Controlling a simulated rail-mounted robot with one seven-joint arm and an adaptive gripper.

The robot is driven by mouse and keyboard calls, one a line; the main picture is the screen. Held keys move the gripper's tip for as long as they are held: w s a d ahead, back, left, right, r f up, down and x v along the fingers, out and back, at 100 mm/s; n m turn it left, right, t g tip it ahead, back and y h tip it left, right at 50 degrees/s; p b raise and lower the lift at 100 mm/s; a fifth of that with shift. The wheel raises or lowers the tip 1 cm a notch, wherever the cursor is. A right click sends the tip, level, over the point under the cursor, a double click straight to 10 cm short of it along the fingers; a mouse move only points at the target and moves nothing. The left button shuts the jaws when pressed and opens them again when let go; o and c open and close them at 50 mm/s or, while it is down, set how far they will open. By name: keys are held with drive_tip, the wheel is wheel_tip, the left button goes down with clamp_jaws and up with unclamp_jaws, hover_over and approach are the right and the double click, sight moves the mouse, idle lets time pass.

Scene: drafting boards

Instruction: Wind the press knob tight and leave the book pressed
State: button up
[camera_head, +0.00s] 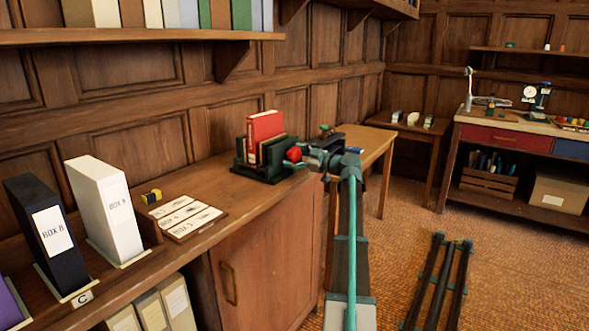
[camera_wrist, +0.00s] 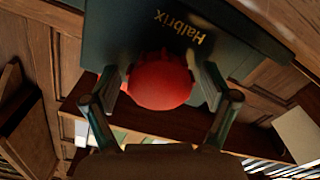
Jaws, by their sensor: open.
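The dark green press (camera_head: 262,172) stands on the wooden cabinet top in the head view, with a tall red book (camera_head: 265,128) and darker books upright in it. Its red knob (camera_head: 293,154) is on the side facing my arm. In the wrist view the round red knob (camera_wrist: 160,82) sits before a dark green panel (camera_wrist: 120,32) lettered "Halbrix". My gripper (camera_wrist: 160,90) is open, with one finger on each side of the knob; whether either finger touches it cannot be told. In the head view my gripper (camera_head: 303,156) is right at the knob.
Box files, white (camera_head: 105,205) and black (camera_head: 45,230), stand further left. A shelf (camera_head: 140,36) runs above. A wooden table (camera_head: 372,140) stands behind my arm.

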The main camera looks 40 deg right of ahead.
drive_tip(key=shift+f+n+b, duration=0.2)
drive_tip(key=shift+n+b, duration=0.75)
drive_tip(key=shift+b, duration=1.35)
drive_tip(key=shift+f+n+b, duration=0.2)
drive_tip(key=shift+n+b, duration=0.75)
drive_tip(key=shift+b, duration=1.35)
drive_tip(key=n+b, duration=0.3)
drive_tip(key=b, duration=0.5)
drive_tip(key=n+b, duration=0.4)
drive_tip(key=b, duration=0.4)
drive_tip(key=shift+r+n+b, duration=0.35)
drive_tip(key=shift+n+b, duration=0.45)
drive_tip(key=shift+b, duration=0.1)
drive_tip(key=shift+r, duration=0.1)
drive_tip(key=shift+c, duration=0.3)
